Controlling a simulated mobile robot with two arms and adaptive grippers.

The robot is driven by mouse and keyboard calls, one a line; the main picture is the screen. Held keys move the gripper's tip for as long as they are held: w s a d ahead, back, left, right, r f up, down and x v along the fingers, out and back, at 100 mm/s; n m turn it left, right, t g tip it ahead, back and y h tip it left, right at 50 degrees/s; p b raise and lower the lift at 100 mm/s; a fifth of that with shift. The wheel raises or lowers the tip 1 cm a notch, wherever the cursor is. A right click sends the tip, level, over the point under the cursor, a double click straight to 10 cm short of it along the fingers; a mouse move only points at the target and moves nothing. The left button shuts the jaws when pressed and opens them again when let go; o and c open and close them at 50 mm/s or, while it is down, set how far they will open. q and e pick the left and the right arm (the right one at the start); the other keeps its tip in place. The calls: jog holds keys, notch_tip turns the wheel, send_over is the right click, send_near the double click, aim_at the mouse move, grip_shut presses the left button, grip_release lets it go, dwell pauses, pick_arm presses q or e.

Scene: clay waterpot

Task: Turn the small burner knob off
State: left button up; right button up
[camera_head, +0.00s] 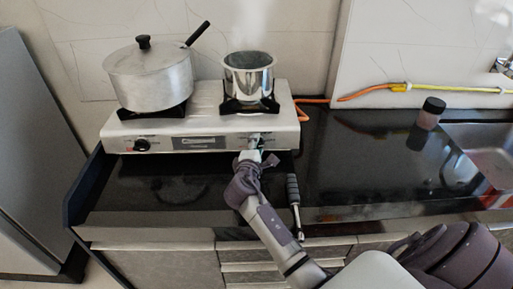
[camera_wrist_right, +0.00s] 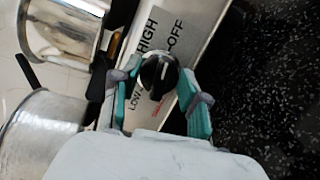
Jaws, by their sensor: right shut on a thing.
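The small burner knob (camera_wrist_right: 158,76) is black and round with a pale line on its face. It sits on the stove's front panel, with HIGH, OFF and LOW printed around it; I cannot tell for sure which label the line points to. My right gripper (camera_wrist_right: 150,91) has its teal fingers on either side of the knob and is shut on it. In the head view the right gripper (camera_head: 254,144) reaches the right part of the panel of the white two-burner stove (camera_head: 205,97) and hides the knob. My left gripper is not in view.
A small steaming steel pot (camera_head: 248,80) stands on the right burner, above the gripper. A large lidded pot (camera_head: 150,78) stands on the left burner. A second black knob (camera_head: 142,145) is at the panel's left. A dark-handled tool (camera_head: 293,193) lies beside my arm.

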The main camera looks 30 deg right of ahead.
jog(key=shift+m, duration=0.7)
jog(key=o, duration=1.1)
jog(key=v, duration=1.2)
jog(key=shift+r, duration=0.25)
